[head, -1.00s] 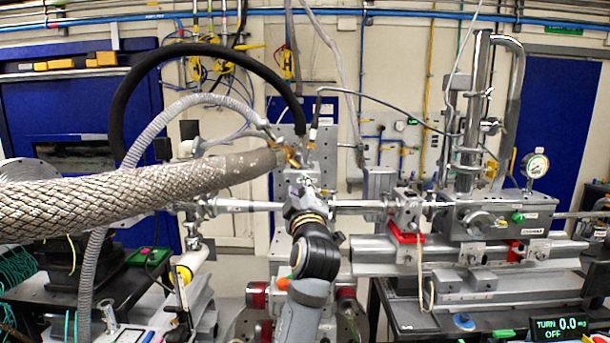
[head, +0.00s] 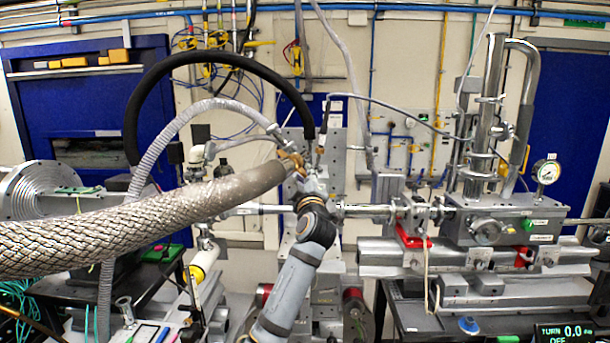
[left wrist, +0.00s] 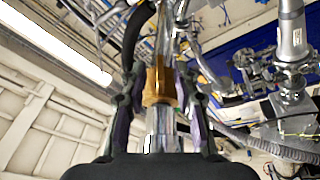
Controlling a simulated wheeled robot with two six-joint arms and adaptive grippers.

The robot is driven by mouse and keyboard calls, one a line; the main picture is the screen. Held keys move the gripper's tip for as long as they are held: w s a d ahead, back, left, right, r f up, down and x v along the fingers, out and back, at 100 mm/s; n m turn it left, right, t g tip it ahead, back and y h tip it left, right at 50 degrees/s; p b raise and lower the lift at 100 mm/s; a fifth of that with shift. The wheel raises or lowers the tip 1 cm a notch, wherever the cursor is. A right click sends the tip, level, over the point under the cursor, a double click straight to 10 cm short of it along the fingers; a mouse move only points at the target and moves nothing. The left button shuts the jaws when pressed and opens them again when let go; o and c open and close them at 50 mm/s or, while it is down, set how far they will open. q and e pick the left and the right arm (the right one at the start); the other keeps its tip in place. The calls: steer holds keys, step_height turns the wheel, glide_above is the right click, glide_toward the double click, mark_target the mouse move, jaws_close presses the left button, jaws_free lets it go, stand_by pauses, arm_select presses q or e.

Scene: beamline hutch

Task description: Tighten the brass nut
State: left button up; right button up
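The brass nut (head: 291,160) sits at the end of the thick braided hose (head: 150,218), by the upright metal plate. It shows large in the left wrist view (left wrist: 158,86), above a shiny metal fitting (left wrist: 161,128). My left gripper (head: 303,178) is up at the nut, its arm rising from below. In the left wrist view its fingers (left wrist: 160,80) stand one on each side of the nut, seemingly with narrow gaps. The fingertips are small and partly hidden in the head view. My right gripper is not in view.
A black hose (head: 150,78) and a grey corrugated hose (head: 163,135) arch close by on the left. A steel chamber with a pressure gauge (head: 546,172) stands at right on a rail. A small display (head: 568,334) is at the lower right.

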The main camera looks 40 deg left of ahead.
arm_select(q)
jaws_close()
